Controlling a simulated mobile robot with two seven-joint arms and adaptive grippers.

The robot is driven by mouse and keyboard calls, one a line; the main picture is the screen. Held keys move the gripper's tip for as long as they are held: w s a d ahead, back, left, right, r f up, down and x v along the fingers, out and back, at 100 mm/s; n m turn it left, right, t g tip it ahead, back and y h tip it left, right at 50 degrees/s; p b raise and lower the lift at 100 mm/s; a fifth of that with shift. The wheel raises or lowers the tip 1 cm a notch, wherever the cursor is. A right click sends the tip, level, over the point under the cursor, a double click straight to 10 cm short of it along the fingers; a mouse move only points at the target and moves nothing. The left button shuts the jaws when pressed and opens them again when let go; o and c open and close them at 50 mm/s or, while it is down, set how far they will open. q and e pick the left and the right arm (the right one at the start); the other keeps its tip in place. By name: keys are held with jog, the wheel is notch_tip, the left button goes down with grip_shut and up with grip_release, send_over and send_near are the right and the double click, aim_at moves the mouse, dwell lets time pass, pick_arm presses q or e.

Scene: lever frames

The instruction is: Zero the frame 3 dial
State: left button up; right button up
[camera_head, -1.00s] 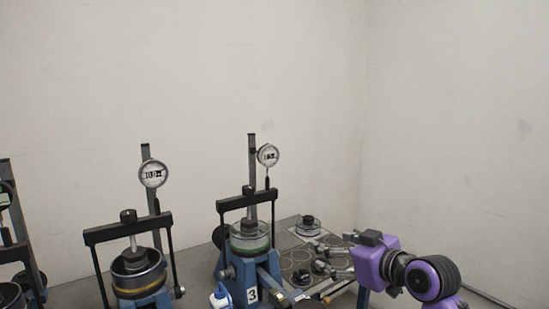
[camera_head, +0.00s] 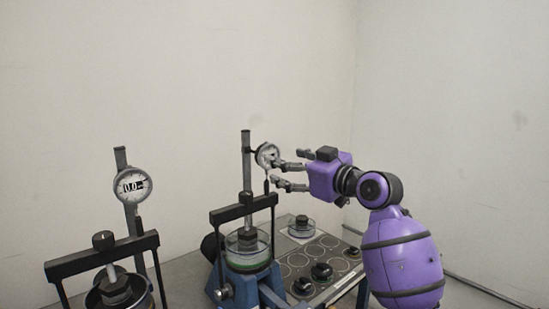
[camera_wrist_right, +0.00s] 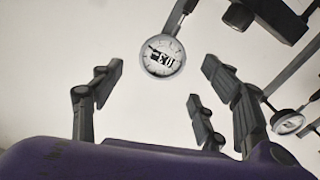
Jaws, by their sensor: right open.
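The frame 3 dial (camera_head: 267,155) is a round white-faced gauge on a dark upright post. My right gripper (camera_head: 277,173) is open, its fingers pointing left at the dial and very near it. In the right wrist view the dial (camera_wrist_right: 163,56) hangs between and beyond the spread fingers (camera_wrist_right: 162,76); it shows dark digits, tilted and hard to read. I cannot tell whether a finger touches it. Frame 3 (camera_head: 229,284) has a blue base and a clear ringed cup (camera_head: 236,262) under a black crossbar (camera_head: 242,207). My left gripper is out of view.
Another lever frame with its dial (camera_head: 132,186) stands to the left; its dial also shows in the right wrist view (camera_wrist_right: 288,122). A tray (camera_head: 335,250) with round recesses and dark knob-like pieces lies right of frame 3. Pale walls are behind.

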jog(key=x, duration=0.5)
jog(key=shift+w+a, duration=0.1)
jog(key=c, duration=1.1)
